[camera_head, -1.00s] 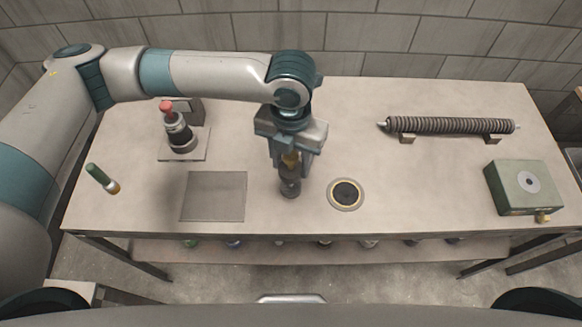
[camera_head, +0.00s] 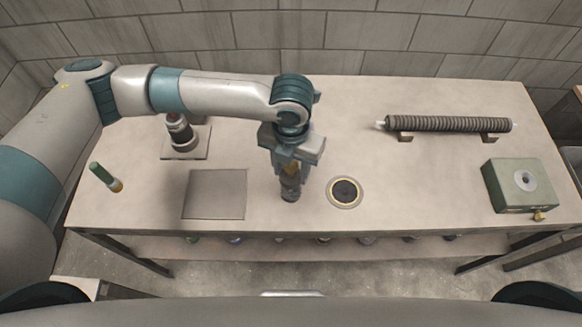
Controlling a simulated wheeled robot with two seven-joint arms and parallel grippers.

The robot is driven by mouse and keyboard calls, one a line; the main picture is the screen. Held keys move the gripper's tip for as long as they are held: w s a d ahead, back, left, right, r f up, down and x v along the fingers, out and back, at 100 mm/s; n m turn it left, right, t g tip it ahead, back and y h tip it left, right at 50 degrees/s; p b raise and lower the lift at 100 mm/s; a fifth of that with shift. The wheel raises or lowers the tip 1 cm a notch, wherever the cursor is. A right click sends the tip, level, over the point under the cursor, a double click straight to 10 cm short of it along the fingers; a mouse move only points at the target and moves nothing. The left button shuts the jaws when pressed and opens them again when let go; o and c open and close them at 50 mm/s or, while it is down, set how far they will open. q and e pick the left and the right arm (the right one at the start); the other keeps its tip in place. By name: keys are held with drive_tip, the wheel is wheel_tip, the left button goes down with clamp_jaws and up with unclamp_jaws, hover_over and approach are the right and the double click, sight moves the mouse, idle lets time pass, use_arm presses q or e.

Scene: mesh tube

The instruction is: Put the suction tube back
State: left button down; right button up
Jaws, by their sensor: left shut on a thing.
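My left gripper (camera_head: 289,172) points down over the middle of the table. It is shut on a dark tube-like piece with a brass-coloured band (camera_head: 290,188), which is upright; I cannot tell whether its lower end touches the table. A round dark disc with a pale gold rim (camera_head: 345,191) lies just right of the held piece. A long ribbed dark tube (camera_head: 450,124) lies across two small supports at the back right. I cannot tell for certain which piece is the suction tube. My right gripper is not in view.
A flat grey square plate (camera_head: 215,194) lies left of the gripper. Behind it a dark device stands on a base plate (camera_head: 184,153), partly hidden by my arm. A green-handled piece (camera_head: 104,177) is at the left edge. A green box (camera_head: 522,185) is at the right. The table (camera_head: 420,185) is clear between disc and box.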

use_arm(q)
drive_tip(key=c, duration=1)
unclamp_jaws()
drive_tip(key=shift+r, duration=0.65)
wheel_tip(320, 180, up, 9)
drive_tip(key=b, duration=0.3)
drive_tip(key=shift+r, duration=1)
